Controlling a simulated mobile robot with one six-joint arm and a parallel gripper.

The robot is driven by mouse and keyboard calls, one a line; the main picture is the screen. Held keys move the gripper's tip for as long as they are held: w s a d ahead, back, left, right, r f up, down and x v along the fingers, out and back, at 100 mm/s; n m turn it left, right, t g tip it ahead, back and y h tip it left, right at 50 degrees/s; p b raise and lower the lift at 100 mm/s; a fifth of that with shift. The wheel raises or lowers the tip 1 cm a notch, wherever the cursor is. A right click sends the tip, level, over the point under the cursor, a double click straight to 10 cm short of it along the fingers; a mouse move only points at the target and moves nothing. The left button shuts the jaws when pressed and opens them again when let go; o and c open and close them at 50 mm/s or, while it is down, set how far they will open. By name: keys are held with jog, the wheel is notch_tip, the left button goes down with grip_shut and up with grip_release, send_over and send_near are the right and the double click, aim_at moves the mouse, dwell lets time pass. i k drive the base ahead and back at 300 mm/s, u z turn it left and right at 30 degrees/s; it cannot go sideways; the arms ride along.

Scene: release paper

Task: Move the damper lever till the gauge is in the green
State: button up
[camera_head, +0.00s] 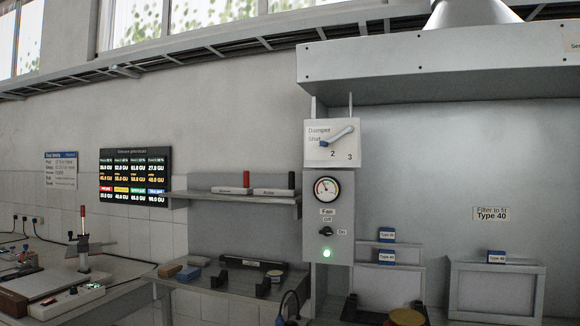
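The damper lever (338,136) is a blue-grey bar on a white plate (318,155) marked "Damper", "Shut", 2 and 3. It slants from lower left to upper right, and its raised end covers part of the plate. The round gauge (326,189) sits on the grey panel just below. Its face is white with coloured parts at the rim; the needle is too small to read against the green. My gripper is not in view.
Below the gauge are a fan switch (326,231) and a lit green lamp (327,253). A shelf (240,199) juts out left of the panel. A large hood (440,70) overhangs the right side.

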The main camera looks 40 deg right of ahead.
aim_at(349, 129)
jog(key=u, duration=1.5)
jog(key=k, duration=0.1)
jog(key=z, duration=2.85)
